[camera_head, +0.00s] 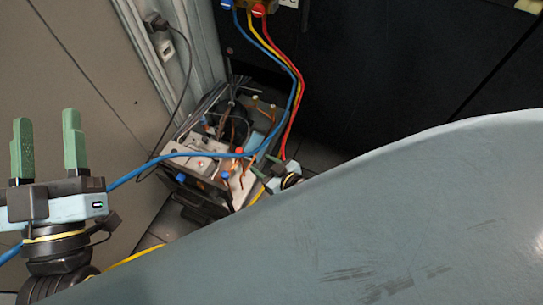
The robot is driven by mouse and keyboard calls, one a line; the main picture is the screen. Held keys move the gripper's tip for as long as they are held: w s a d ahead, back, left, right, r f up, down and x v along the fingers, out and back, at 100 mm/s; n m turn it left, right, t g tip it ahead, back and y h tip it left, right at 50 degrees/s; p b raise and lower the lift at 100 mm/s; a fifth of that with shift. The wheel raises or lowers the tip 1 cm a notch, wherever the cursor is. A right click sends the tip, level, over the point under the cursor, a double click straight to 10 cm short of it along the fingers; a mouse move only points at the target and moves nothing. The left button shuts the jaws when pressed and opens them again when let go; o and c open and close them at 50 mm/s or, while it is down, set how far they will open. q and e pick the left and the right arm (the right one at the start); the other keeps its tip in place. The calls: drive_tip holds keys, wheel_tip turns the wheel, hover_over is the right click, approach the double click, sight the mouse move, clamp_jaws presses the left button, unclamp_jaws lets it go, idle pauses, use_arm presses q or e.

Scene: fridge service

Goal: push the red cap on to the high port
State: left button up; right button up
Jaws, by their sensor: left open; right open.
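A small red piece (239,150), which looks like the red cap, shows in the middle of the opened machine compartment (206,205). I cannot tell whether it sits on a port, and the high port cannot be made out. My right gripper (265,166) is small in view, just right of and below the red piece. Its green fingers are apart and appear empty; its arm is hidden behind a large grey surface. My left gripper (49,150) is upright at the left, open and empty, well away from the compartment.
Blue (284,60), yellow and red (291,115) hoses run from fittings at the top down to the compartment. Copper pipes and blue caps (225,177) crowd it. A black cable hangs from a wall socket (165,47). A large grey surface (400,215) blocks the lower right.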

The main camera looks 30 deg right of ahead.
use_arm(q)
drive_tip(key=shift+f+g+y+p, duration=0.3)
drive_tip(key=shift+f+g, duration=0.9)
drive_tip(key=shift+f, duration=0.25)
